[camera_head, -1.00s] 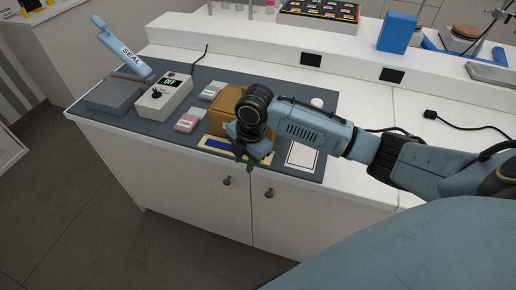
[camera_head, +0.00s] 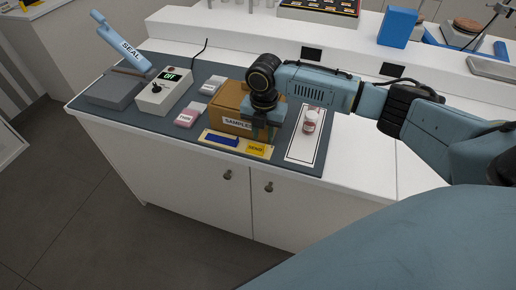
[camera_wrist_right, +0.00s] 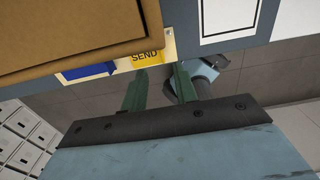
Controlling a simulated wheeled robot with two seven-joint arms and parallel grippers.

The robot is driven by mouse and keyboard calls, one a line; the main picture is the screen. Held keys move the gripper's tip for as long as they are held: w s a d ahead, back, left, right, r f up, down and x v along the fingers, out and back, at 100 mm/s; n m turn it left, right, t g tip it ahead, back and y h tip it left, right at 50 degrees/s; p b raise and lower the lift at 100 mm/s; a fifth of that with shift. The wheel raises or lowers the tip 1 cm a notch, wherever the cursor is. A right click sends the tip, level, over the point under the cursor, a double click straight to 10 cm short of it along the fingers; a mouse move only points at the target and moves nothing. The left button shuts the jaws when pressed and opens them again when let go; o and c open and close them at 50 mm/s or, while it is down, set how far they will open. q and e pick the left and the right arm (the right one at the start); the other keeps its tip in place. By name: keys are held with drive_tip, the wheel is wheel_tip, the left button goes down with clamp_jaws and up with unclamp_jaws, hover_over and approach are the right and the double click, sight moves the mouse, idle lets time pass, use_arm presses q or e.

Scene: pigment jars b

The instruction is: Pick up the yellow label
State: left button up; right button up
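The yellow label (camera_head: 259,149), marked SEND, lies at the right end of a cream strip (camera_head: 208,137), beside a blue label (camera_head: 222,141). My right gripper (camera_head: 266,131) hangs by the front right of the box, just behind the label in the head view. In the right wrist view its two green fingers (camera_wrist_right: 159,84) are apart with nothing between them, and the label lies just beyond them. My left gripper is not in view.
The cardboard box (camera_head: 231,106), marked SAMPLES, stands close by the gripper. A small jar (camera_head: 311,118) stands on a white, black-bordered card (camera_head: 301,149) to the right. Two small packs, a switch box (camera_head: 164,94) and a sealer (camera_head: 115,89) stand left. The counter's front edge is near.

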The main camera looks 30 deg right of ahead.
sight(259, 150)
drive_tip(key=f, duration=0.5)
drive_tip(key=shift+s+d+f, duration=0.15)
drive_tip(key=shift+s, duration=0.05)
clamp_jaws()
